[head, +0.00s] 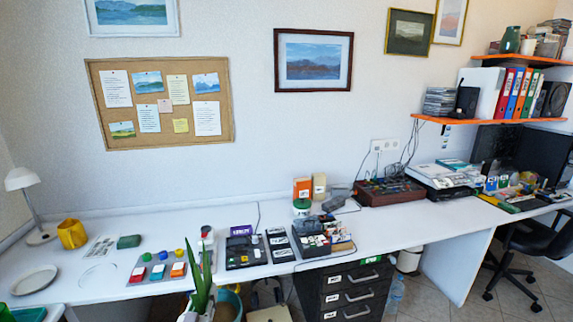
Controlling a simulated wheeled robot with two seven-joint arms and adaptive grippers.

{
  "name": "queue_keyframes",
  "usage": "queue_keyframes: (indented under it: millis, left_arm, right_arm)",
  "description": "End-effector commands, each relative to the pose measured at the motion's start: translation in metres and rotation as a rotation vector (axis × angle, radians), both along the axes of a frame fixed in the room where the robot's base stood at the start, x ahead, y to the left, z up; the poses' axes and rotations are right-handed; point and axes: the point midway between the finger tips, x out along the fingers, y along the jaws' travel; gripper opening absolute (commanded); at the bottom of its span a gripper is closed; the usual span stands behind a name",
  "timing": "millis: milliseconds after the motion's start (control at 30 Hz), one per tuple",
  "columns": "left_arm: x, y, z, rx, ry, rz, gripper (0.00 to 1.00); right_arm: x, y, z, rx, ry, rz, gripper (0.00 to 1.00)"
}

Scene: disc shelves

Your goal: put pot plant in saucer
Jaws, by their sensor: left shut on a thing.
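The pot plant (201,284) has long upright green leaves and stands out at the bottom edge of the head view, in front of the desk. Its pot is mostly cut off by the frame. My left gripper (190,316) shows only in part at the bottom edge and is shut on the pot plant. A round pale grey saucer (35,280) lies flat on the desk at the far left, apart from the plant, with nothing on it. My right gripper is not in view.
A grey tray of coloured blocks (140,275) lies between saucer and plant. A faint circle (98,275) marks the desk. Black devices (245,252) stand right of the plant.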

Motion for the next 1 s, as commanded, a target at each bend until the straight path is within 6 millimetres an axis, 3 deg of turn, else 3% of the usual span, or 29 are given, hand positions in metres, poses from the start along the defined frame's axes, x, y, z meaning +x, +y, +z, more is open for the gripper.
queue_keyframes:
  millis: [300, 767, 1000]
  left_arm:
    - [-0.02, -0.014, 0.006, -0.002, -0.013, -0.004, 0.0]
    - [-0.022, -0.015, 0.005, -0.002, -0.013, -0.005, 0.0]
    - [-0.029, -0.016, -0.006, -0.004, -0.007, -0.01, 0.0]
  right_arm:
    - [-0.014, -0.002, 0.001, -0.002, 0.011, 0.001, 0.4]
    - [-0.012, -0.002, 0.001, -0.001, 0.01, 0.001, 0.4]
    - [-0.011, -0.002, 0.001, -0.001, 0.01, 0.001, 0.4]
